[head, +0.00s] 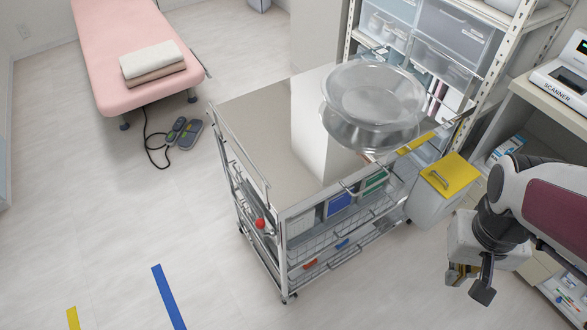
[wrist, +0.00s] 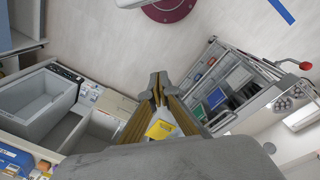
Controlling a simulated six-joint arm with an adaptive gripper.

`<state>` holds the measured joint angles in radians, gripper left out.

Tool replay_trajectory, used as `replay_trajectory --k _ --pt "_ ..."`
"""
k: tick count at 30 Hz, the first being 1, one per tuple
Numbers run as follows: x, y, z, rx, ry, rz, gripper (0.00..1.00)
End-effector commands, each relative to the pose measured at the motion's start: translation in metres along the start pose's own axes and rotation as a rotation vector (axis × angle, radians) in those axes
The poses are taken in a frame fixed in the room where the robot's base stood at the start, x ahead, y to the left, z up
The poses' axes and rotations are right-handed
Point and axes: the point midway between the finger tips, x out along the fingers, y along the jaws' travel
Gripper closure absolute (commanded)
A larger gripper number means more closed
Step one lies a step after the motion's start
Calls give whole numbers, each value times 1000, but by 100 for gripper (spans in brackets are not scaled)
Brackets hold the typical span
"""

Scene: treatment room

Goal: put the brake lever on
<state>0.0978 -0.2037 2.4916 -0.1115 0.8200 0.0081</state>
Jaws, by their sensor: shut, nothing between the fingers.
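The brake lever's red knob (head: 260,223) is at the front left corner post of the steel trolley (head: 250,130). In the wrist view the red knob (wrist: 305,66) stands out at the end of a short bar beside the trolley frame (wrist: 222,42). Whether the lever is up or down is hard to tell. My gripper (head: 468,283) hangs at the lower right of the head view, well to the right of the trolley and apart from the lever. In the wrist view its fingertips (wrist: 158,88) are together with nothing between them.
A clear round basin (head: 372,100) stands on the trolley top. A bin with a yellow lid (head: 450,176) stands beside the trolley, with shelves behind. A scanner (head: 565,85) sits on the right counter. A pink bed (head: 120,40) and foot pedal (head: 184,131) are left. The front-left floor is clear.

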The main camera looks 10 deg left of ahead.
Motion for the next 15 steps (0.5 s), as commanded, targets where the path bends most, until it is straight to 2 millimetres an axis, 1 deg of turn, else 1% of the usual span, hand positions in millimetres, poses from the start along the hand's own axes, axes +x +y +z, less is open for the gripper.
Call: replay_trajectory --k 1,15 --pt "6 2 -2 -3 -13 6 100" --pt "58 21 -18 -37 -76 53 100"
